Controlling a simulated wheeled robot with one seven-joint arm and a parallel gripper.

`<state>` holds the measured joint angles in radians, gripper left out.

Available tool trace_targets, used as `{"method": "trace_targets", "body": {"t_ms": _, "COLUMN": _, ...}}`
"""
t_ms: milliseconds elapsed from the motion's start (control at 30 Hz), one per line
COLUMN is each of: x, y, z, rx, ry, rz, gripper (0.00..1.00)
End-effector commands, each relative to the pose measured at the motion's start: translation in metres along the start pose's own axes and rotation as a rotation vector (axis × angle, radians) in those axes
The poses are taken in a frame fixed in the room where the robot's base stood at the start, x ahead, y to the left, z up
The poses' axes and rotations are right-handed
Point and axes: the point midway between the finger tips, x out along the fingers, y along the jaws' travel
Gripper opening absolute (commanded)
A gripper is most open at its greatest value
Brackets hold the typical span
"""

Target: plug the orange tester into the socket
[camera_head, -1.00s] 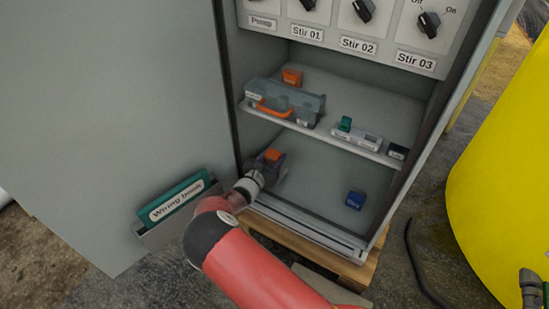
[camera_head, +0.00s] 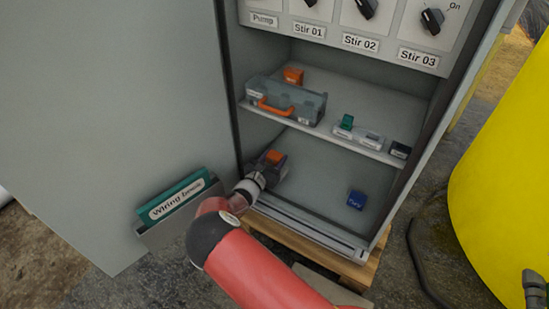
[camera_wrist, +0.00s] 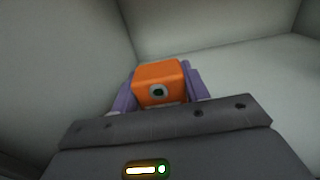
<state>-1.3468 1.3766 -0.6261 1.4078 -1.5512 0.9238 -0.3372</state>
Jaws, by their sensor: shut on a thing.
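The orange tester (camera_wrist: 160,82) is a small orange block with a round dark-centred mark on its face. In the wrist view it sits between the two purple fingers of my gripper (camera_wrist: 158,100), which is shut on it. In the head view the tester (camera_head: 273,156) and my gripper (camera_head: 272,169) are low in the cabinet's lower compartment, at its left side. The lower end of the tester is hidden by my gripper, and I cannot tell whether it touches anything. I cannot make out a socket for certain.
The shelf (camera_head: 370,151) above carries a grey case (camera_head: 285,101) with an orange handle, an orange block (camera_head: 293,76), a green block (camera_head: 346,122) and pale blocks. A blue labelled block (camera_head: 356,199) lies at the lower right. The open door (camera_head: 110,110) stands left.

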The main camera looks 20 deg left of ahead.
Motion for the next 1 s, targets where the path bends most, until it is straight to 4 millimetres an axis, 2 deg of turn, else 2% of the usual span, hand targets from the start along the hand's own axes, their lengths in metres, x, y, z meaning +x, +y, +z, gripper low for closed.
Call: {"method": "trace_targets", "body": {"t_ms": 1000, "x": 0.000, "y": 0.000, "z": -0.012, "rx": 0.001, "ry": -0.001, "rz": 0.000, "gripper": 0.20}}
